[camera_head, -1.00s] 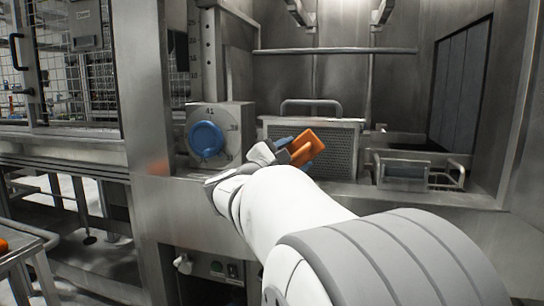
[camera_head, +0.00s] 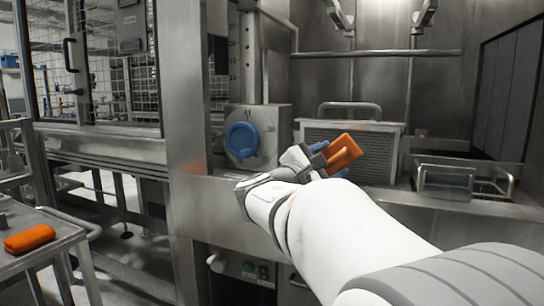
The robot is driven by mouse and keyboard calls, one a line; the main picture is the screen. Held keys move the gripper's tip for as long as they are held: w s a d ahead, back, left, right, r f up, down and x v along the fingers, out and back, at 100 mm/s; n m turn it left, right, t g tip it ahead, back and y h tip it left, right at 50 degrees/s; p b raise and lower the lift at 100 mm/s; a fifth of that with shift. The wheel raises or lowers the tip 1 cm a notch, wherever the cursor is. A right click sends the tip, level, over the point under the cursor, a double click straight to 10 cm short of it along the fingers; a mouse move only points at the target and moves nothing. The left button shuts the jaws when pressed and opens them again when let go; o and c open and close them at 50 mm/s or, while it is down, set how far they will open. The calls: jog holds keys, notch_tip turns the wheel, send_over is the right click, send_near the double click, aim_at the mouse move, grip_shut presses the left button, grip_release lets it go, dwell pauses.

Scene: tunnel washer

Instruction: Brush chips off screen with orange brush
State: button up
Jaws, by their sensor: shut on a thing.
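My gripper (camera_head: 322,160) is shut on the orange brush (camera_head: 343,151). It holds the brush up in front of the perforated screen (camera_head: 365,152), which has a bar handle on top and stands on the steel ledge. I cannot tell whether the brush touches the screen. Chips cannot be made out on the screen at this size.
A blue round knob (camera_head: 242,140) sits on a steel box left of the screen. A wire-handled basket (camera_head: 446,182) stands to the right. Another orange object (camera_head: 29,238) lies on a steel table (camera_head: 60,248) at the lower left. A horizontal bar (camera_head: 375,53) crosses above.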

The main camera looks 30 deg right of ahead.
jog(key=shift+w+d+b, duration=0.2)
jog(key=shift+w+d, duration=0.85)
jog(key=shift+d, duration=0.2)
jog(key=shift+w+d+b, duration=0.2)
jog(key=shift+w+d, duration=0.85)
jog(key=shift+d, duration=0.2)
jog(key=shift+w+d, duration=0.7)
jog(key=shift+d, duration=0.1)
jog(key=shift+s, duration=0.15)
jog(key=shift+s+d+b, duration=0.7)
jog(key=shift+s+d, duration=0.2)
jog(key=shift+s, duration=0.2)
jog(key=shift+s+d+b, duration=1.1)
jog(key=shift+s+d, duration=0.55)
jog(key=shift+s, duration=0.2)
jog(key=shift+w+a, duration=1.35)
jog(key=shift+w, duration=0.2)
jog(key=shift+w+a, duration=1.3)
jog(key=shift+w, duration=0.25)
